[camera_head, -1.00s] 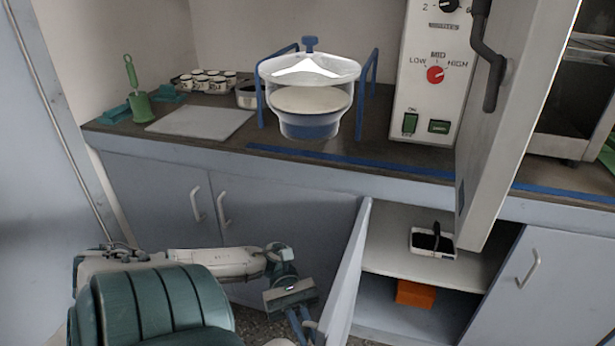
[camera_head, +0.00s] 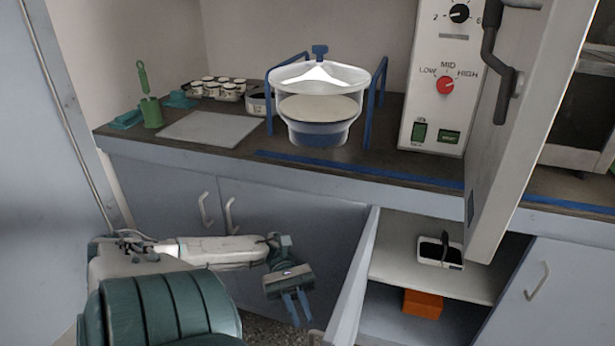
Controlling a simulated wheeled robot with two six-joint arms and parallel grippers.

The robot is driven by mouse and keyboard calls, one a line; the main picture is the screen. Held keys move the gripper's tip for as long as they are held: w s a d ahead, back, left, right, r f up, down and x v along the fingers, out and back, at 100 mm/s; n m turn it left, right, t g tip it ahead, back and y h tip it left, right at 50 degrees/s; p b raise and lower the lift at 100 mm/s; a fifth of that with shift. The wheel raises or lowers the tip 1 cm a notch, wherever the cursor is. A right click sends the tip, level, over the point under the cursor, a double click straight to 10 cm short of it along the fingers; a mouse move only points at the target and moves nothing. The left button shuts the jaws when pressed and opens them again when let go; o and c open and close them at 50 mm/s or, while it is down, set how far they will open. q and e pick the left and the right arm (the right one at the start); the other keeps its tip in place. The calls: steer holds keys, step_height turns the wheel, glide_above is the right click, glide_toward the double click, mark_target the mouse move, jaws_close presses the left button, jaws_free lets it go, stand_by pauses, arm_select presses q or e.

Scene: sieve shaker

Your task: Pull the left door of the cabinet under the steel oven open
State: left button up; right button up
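The steel oven (camera_head: 576,120) stands on the counter at the right, its door (camera_head: 525,110) swung open toward me. The cabinet under it has its left door (camera_head: 352,290) standing open, seen nearly edge-on, with the shelf (camera_head: 395,262) showing behind it. The right door (camera_head: 550,295) is closed, with a bar handle (camera_head: 537,281). My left gripper (camera_head: 296,308) points down just left of the open door; its two blue fingers are apart, with nothing visible between them. It looks clear of the door. My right gripper is not in view.
A white box with a black inside (camera_head: 455,262) sits on the shelf, above an orange block (camera_head: 423,304). Two closed doors (camera_head: 285,225) are left of the opening. A clear-lidded vessel (camera_head: 318,105) stands on the counter (camera_head: 225,155).

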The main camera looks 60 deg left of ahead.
arm_select(q)
steer(key=shift+v, duration=2.1)
